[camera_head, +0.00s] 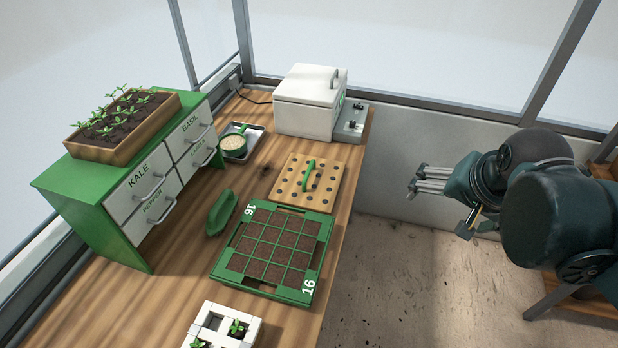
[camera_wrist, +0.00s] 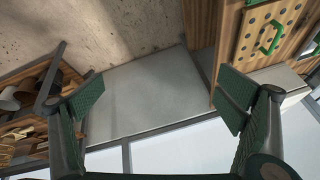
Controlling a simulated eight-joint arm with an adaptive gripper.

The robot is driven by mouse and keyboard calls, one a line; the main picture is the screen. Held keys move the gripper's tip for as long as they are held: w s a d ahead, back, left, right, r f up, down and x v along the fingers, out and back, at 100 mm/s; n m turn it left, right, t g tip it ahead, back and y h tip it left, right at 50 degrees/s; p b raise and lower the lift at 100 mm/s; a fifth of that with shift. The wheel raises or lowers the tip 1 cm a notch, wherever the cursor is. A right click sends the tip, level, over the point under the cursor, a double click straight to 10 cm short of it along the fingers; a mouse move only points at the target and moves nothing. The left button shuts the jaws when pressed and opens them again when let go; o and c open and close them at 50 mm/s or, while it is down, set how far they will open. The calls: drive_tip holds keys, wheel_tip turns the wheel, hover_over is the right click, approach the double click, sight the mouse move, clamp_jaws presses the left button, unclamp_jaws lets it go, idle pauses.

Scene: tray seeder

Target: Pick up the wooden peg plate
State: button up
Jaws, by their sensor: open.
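The wooden peg plate (camera_head: 325,186) lies flat on the bench, between the green seed tray and the white lidded box. It is a light wood board with rows of dark holes and a green handle (camera_head: 309,174) standing on top. In the wrist view the plate (camera_wrist: 285,15) shows at the top right, with its green handle (camera_wrist: 270,39). My gripper (camera_head: 415,181) is open and empty, out over the floor to the right of the bench and well apart from the plate. In the wrist view its two fingers (camera_wrist: 165,95) are spread wide with nothing between them.
The green tray (camera_head: 214,273) with several soil cells sits in front of the plate. A white box (camera_head: 305,100) and a grey control box (camera_head: 350,122) stand behind it. The floor between bench and arm is clear.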

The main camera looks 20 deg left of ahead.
drive_tip(key=w+a+r+m+g+p, duration=0.2)
drive_tip(key=w+a+m+p, duration=0.15)
drive_tip(key=w+a, duration=0.5)
drive_tip(key=m+g+p, duration=0.4)
drive_tip(key=m+p, duration=0.4)
drive_tip(key=m, duration=0.3)
hover_over(309, 169)
drive_tip(key=shift+h, duration=0.3)
wheel_tip(309, 169, down, 13)
drive_tip(key=shift+d, duration=0.1)
drive_tip(key=shift+f, duration=1.3)
drive_tip(key=shift+f, duration=0.1)
drive_tip(key=shift+f, duration=2.5)
